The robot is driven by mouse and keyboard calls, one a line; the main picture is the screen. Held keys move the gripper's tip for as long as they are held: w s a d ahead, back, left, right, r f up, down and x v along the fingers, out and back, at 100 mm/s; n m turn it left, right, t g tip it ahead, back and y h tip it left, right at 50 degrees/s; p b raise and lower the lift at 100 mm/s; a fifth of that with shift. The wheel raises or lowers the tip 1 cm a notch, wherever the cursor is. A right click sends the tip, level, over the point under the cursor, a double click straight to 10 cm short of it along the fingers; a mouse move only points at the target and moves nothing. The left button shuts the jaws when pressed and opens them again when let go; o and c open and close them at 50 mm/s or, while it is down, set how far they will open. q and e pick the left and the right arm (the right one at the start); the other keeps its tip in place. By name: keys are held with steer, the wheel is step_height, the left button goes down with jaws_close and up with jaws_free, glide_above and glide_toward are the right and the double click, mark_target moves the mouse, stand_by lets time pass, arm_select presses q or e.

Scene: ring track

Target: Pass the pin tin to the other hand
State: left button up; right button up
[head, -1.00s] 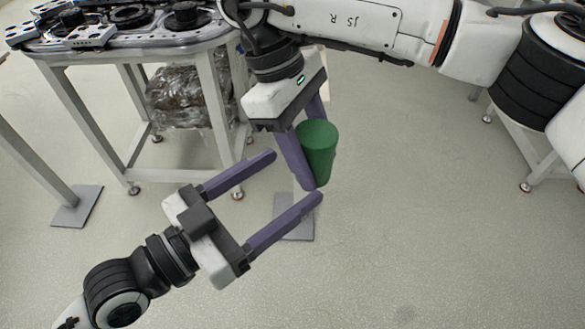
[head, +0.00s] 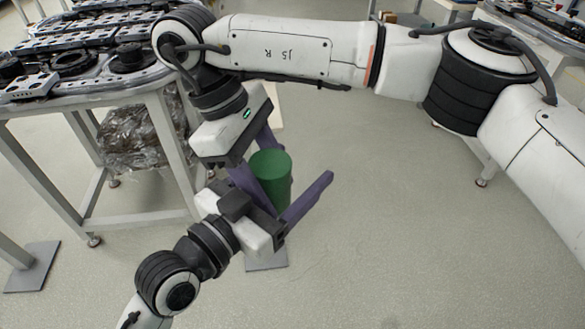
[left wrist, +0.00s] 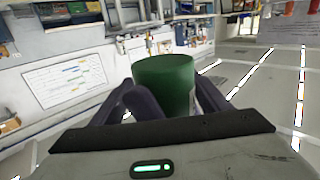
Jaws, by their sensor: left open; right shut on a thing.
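The pin tin (head: 272,168) is a green, tapered cylinder held upright off the floor. My right gripper (head: 278,196), whose arm comes in from the right, is shut on it; one purple finger crosses its front left. My left gripper (head: 293,163) comes from the lower left and is open. One of its fingers stands to the right of the tin with a gap; the other is mostly hidden behind the right gripper. In the left wrist view, the tin (left wrist: 165,82) stands between purple fingers, its lower part hidden by the gripper body.
A metal table (head: 155,82) with black machine parts stands at the left, and a plastic-wrapped bundle (head: 143,135) sits beneath it. The right gripper is close to the table's edge. Open floor (head: 380,230) lies right and below.

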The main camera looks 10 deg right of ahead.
arm_select(q)
steer(key=shift+s, duration=0.1)
steer(key=c, duration=1.1)
steer(key=o, duration=1.1)
steer(key=shift+d, duration=0.1)
